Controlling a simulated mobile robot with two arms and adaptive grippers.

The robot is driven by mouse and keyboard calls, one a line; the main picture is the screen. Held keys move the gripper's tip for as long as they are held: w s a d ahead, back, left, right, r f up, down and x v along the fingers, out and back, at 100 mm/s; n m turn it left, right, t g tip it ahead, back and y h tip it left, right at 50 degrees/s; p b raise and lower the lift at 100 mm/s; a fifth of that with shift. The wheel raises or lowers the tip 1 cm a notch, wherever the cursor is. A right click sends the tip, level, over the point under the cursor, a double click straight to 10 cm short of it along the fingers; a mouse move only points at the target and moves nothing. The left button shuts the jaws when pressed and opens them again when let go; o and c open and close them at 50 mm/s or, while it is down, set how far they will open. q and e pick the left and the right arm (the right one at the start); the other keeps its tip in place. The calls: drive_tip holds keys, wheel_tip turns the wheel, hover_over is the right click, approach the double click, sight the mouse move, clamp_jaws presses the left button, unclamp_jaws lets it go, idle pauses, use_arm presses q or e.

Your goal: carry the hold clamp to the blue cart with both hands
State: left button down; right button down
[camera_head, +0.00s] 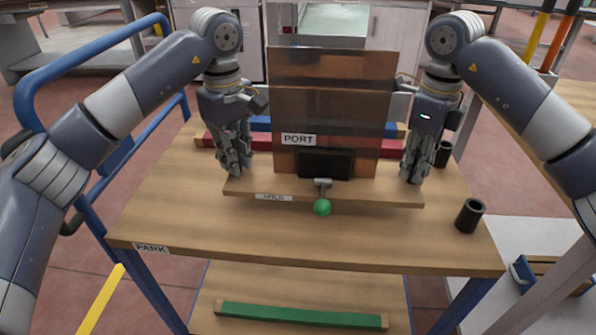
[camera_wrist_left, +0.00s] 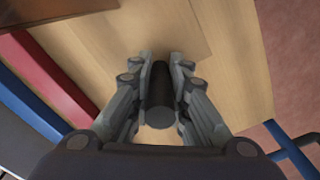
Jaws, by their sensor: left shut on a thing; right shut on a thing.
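The hold clamp (camera_head: 380,196) is a long wooden base with a label that seems to read HOLD, a dark block and a green knob (camera_head: 322,207) at its front. A tinted brown pane (camera_head: 335,95) labelled PORT stands upright at it. My left gripper (camera_head: 236,170) is shut at its left end; the left wrist view shows the fingers (camera_wrist_left: 161,60) around a dark upright handle (camera_wrist_left: 160,97). My right gripper (camera_head: 411,178) is shut at its right end, its handle hidden. The base is over the wooden top of the blue-framed cart (camera_head: 220,235); I cannot tell whether it touches.
A red bar (camera_head: 213,139) and a blue bar (camera_head: 260,123) lie behind the clamp. A black cup-like cylinder (camera_head: 469,215) stands at the right of the top, another (camera_head: 443,154) behind it. A blue rail (camera_head: 75,62) rises at left. The front strip labelled PARK (camera_head: 151,248) is clear.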

sight(231, 132)
use_arm(q)
drive_tip(key=shift+d, duration=0.3)
use_arm(e)
drive_tip(key=shift+a, duration=0.3)
